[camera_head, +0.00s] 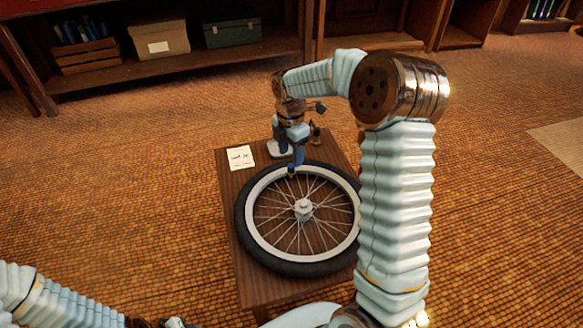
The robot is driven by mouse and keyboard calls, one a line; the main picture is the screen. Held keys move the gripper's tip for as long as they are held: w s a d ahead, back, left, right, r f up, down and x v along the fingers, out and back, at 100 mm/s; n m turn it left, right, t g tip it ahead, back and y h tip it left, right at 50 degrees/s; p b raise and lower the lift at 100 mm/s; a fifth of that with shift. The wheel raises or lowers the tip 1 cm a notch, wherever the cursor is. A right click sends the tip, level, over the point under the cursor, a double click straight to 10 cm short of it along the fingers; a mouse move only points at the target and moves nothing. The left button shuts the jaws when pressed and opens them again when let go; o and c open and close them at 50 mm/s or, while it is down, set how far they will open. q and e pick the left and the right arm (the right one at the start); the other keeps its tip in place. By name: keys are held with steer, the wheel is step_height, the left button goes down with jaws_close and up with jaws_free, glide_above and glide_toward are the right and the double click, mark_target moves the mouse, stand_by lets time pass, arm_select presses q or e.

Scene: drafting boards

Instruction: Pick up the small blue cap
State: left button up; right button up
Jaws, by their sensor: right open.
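My right gripper (290,161) reaches down over the far rim of a bicycle wheel (252,190), which lies flat on a small wooden table (228,184). Its jaws are open, with dark blue fingers. I cannot make out the small blue cap for certain; it is too small or hidden by the fingers. A grey-white base (275,149) shows just behind the fingers. My left arm comes in at the bottom left, and only a bit of its hand (172,323) shows at the bottom edge.
A white card (240,157) with writing lies on the table's far left corner. A small dark item (316,134) stands at the back right of the table. My right arm hides the table's right side. Shelves with boxes (158,40) line the back; the floor around is clear.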

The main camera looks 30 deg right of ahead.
mark_target(291, 165)
step_height(291, 165, down, 4)
steer(key=shift+f, duration=0.1)
jaws_close()
stand_by(0.4)
